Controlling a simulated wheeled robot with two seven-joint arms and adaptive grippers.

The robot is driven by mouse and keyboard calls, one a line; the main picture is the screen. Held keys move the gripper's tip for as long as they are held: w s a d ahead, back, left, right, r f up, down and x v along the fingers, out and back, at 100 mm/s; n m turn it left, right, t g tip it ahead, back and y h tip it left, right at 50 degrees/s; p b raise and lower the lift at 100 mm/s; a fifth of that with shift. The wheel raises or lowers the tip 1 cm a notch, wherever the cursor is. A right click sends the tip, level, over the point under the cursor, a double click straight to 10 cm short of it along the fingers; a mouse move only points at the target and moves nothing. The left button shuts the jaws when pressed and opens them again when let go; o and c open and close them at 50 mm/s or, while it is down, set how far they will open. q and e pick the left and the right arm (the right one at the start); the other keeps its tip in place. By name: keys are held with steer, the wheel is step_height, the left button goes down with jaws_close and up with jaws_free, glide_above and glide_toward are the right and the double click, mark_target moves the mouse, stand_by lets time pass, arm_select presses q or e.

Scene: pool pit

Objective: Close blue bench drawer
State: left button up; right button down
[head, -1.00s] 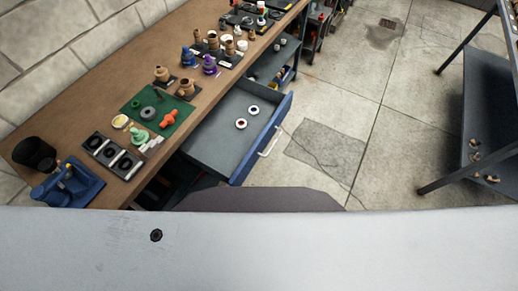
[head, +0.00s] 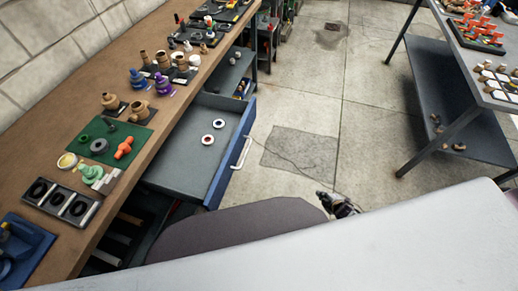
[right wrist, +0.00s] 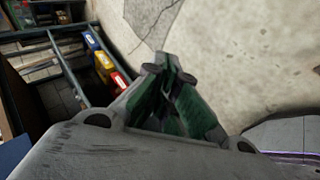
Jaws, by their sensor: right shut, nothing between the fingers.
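The blue bench drawer (head: 233,147) stands pulled out from under the wooden bench (head: 150,60) in the head view. Its white bar handle (head: 241,153) is on the outer face, and two small round rings (head: 213,131) lie inside. My right gripper (head: 346,207) is low over the floor, to the right of and nearer than the drawer, apart from the handle. In the right wrist view its green-padded fingers (right wrist: 174,78) are shut and empty. My left gripper is not in view.
The bench top holds a green mat (head: 105,141), a black tray with round parts (head: 60,202) and several fittings. A metal table (head: 462,95) stands at the right. The concrete floor between is clear. Another open drawer with coloured boxes (right wrist: 104,62) shows in the right wrist view.

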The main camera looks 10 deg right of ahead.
steer(key=w+a+r+n+t+y+b, duration=0.1)
steer(key=w+r+n+t+y+b, duration=0.15)
steer(key=w+r+n, duration=0.5)
steer(key=w+a+r+n+t+y+b, duration=0.2)
steer(key=w+r+n+y+b, duration=0.15)
steer(key=w+r+n, duration=0.45)
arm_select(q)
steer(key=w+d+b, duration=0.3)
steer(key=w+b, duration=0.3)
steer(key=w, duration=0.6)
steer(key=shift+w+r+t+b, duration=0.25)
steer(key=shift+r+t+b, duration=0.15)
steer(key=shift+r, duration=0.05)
arm_select(e)
steer(key=s+a+r+n+g+y, duration=0.4)
steer(key=a+r+n+y, duration=0.3)
steer(key=a+r+n, duration=0.7)
steer(key=shift+r+n+g, duration=0.65)
steer(key=shift+n+g, duration=0.2)
steer(key=shift+n, duration=1.1)
